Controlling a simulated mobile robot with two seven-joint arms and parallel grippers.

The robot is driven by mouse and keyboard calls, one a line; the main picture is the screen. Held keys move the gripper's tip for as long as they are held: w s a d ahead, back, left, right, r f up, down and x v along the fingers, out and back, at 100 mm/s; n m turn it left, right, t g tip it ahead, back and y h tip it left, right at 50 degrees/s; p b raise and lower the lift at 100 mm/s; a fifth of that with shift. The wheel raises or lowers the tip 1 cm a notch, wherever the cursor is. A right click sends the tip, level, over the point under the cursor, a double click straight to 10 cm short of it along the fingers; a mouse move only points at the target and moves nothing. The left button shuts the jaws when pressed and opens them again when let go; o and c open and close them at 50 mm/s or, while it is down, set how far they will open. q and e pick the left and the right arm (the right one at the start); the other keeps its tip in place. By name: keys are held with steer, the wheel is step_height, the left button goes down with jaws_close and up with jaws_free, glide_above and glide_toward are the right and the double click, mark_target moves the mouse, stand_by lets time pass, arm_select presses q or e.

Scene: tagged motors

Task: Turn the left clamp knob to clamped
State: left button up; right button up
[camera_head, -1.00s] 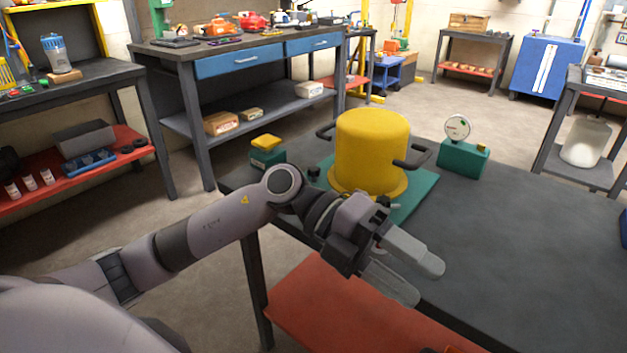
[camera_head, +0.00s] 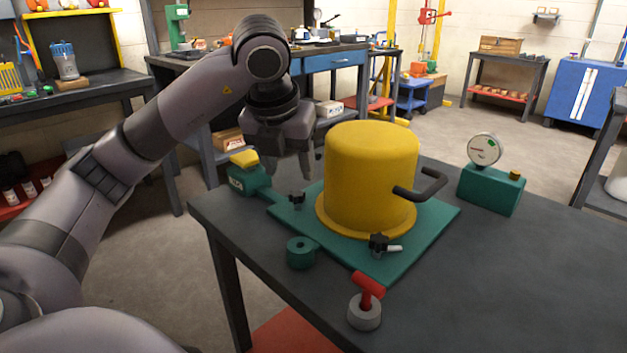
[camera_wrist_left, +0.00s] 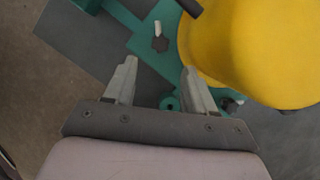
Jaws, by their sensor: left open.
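The left clamp knob (camera_head: 297,200) is a small black knob on the green base plate (camera_head: 436,214), left of the yellow housing (camera_head: 368,175). It also shows in the left wrist view (camera_wrist_left: 159,43) with a pale tab, beyond and between the fingertips. My left gripper (camera_head: 291,168) points down above and behind this knob, apart from it. In the left wrist view its two fingers (camera_wrist_left: 160,78) are spread and empty. A second black knob (camera_head: 379,242) with a pale tab is at the plate's front. My right gripper is out of view.
A green block with a yellow top (camera_head: 247,173) stands left of the plate. A green ring (camera_head: 300,253) and a red-handled grey piece (camera_head: 364,307) are in front. A gauge on a green block (camera_head: 490,180) stands right. A black handle (camera_head: 421,186) juts from the housing.

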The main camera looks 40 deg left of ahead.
mark_target(295, 195)
arm_select(q)
steer(key=shift+b+x, duration=0.9)
steer(key=shift+x, duration=2.6)
jaws_close()
